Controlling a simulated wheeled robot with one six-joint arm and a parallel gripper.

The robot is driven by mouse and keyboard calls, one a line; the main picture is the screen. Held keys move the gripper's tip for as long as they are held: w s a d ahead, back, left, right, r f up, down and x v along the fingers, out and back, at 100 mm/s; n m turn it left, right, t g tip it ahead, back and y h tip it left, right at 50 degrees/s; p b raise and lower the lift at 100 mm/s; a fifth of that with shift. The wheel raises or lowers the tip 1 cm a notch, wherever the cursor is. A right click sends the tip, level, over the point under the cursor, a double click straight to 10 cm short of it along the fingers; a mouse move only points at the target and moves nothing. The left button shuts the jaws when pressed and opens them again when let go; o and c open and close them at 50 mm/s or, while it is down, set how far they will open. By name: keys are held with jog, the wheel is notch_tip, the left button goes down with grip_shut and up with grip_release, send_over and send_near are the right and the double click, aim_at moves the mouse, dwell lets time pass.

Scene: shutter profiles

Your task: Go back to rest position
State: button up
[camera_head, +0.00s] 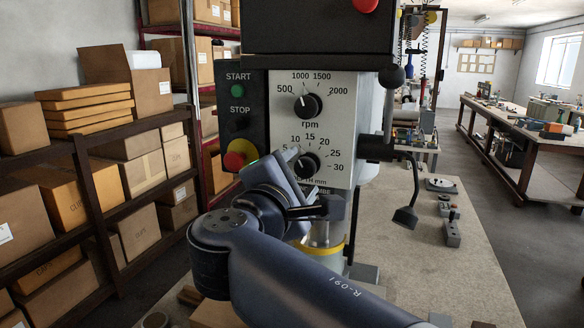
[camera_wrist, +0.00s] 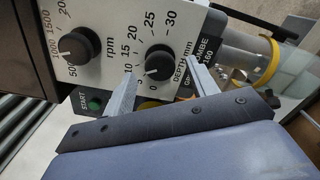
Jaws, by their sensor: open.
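My gripper (camera_head: 306,192) is in front of the lower part of the drill press control panel (camera_head: 338,130). In the wrist view its two grey fingers (camera_wrist: 162,70) are apart, with nothing between them that they hold. The black depth knob (camera_head: 306,166) shows between and beyond the fingertips in the wrist view (camera_wrist: 159,62). I cannot tell whether the fingers touch it. The rpm knob (camera_head: 308,105) is above it on the panel. My bent arm hides the panel's lower left part in the head view.
A green START button (camera_head: 237,91), a dark STOP button (camera_head: 240,124) and a red emergency button (camera_head: 240,156) are left of the dials. Shelves of boxes (camera_head: 70,150) stand left. The bench top (camera_head: 450,270) is mostly bare.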

jog(key=b+v, duration=0.2)
jog(key=v, duration=0.8)
jog(key=p+x, duration=0.2)
jog(key=x, duration=0.9)
jog(key=shift+w+d+r+p, duration=0.1)
jog(key=shift+w+d+p, duration=0.05)
jog(key=shift+p, duration=0.2)
jog(key=shift+f+m+b, duration=0.3)
jog(key=shift+m+b, duration=0.1)
jog(key=shift+b, duration=0.15)
jog(key=m+b, duration=0.2)
jog(key=m, duration=0.2)
jog(key=m+b, duration=0.1)
jog(key=m, duration=0.3)
jog(key=shift+r+b, duration=0.1)
jog(key=shift+b, duration=0.3)
jog(key=m, duration=0.6)
jog(key=shift+r+b, duration=0.1)
jog(key=shift+b, duration=0.2)
jog(key=shift+m+p, duration=0.3)
jog(key=shift+m, duration=1.7)
